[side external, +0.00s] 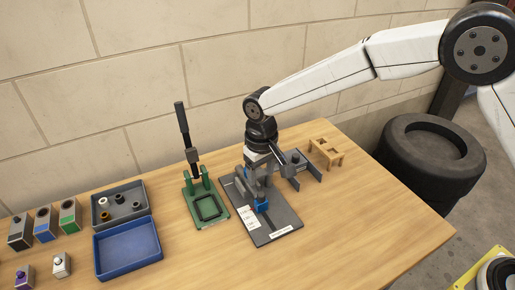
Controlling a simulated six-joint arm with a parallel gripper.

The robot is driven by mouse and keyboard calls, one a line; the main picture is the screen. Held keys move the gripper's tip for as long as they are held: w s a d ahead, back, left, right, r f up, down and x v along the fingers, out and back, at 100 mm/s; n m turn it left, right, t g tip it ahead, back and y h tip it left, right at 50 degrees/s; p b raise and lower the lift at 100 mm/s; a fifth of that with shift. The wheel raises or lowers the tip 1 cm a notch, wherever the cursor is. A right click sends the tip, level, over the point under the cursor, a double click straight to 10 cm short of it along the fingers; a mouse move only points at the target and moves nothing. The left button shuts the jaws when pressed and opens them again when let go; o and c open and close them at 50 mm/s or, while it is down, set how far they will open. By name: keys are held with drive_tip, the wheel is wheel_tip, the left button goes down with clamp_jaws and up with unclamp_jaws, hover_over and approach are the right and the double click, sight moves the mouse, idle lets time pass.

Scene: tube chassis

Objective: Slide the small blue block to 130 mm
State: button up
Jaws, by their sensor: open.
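The small blue block (261,205) sits on a dark grey fixture plate (268,229) in the middle of the table, toward the plate's centre. Grey uprights stand just behind it, and white labels lie on the plate.
A green press (206,206) with a tall black lever stands left of the plate. Further left are a grey tray (133,217) with small parts, a blue tray (128,262) and several small boxes (46,226). A wooden stand (326,152) is behind right. The front right table is clear.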

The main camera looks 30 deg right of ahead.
sight(261, 194)
drive_tip(key=shift+f, duration=3.9)
drive_tip(key=shift+c, duration=0.3)
clamp_jaws()
